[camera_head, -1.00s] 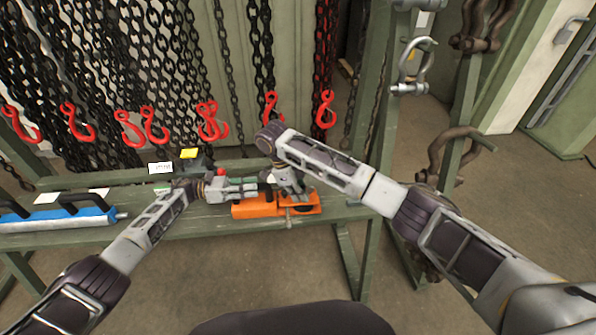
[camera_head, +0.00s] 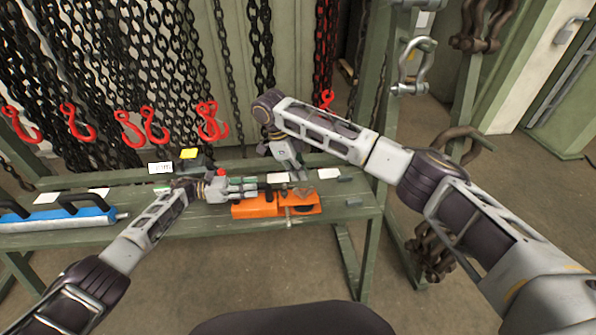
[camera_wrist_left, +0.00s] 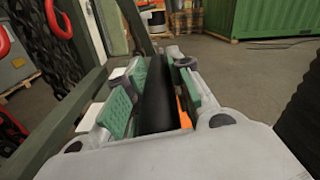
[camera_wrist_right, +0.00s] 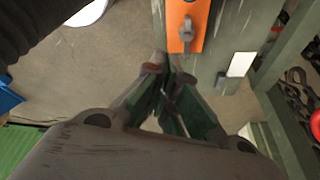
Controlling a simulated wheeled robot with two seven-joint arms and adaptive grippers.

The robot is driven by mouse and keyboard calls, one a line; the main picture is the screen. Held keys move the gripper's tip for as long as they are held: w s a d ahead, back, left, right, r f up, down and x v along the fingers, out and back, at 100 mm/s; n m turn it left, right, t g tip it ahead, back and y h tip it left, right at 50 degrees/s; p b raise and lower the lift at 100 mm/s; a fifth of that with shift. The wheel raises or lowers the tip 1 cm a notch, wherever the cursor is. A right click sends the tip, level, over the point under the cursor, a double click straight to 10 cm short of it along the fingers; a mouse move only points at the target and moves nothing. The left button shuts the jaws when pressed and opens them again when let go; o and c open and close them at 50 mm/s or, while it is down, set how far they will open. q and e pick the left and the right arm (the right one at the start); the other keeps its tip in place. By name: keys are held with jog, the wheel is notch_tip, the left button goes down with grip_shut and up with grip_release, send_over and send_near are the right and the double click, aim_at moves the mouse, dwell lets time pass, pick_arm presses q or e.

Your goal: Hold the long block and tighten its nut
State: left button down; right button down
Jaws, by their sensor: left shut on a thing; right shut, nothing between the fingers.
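The long block is orange (camera_head: 262,208) and lies on the green bench in the head view. A grey bolt or nut piece (camera_head: 288,212) sits on its front side; a grey nut-like part also shows on the orange block in the right wrist view (camera_wrist_right: 187,32). My left gripper (camera_head: 252,188) is shut on a black bar-like handle (camera_wrist_left: 157,98) at the block, between its green pads. A sliver of orange shows beside it. My right gripper (camera_head: 302,182) is shut and empty, above the block's right part; its tips (camera_wrist_right: 165,68) are apart from the nut in the right wrist view.
A blue tool with black handles (camera_head: 60,218) lies on the bench at left. Chains with red hooks (camera_head: 130,128) hang behind. White labels (camera_head: 328,173) and a small grey piece (camera_head: 353,200) are at the bench's right. Shackles (camera_head: 413,65) hang on the right post.

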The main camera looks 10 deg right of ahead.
jog(key=shift+r, duration=0.3)
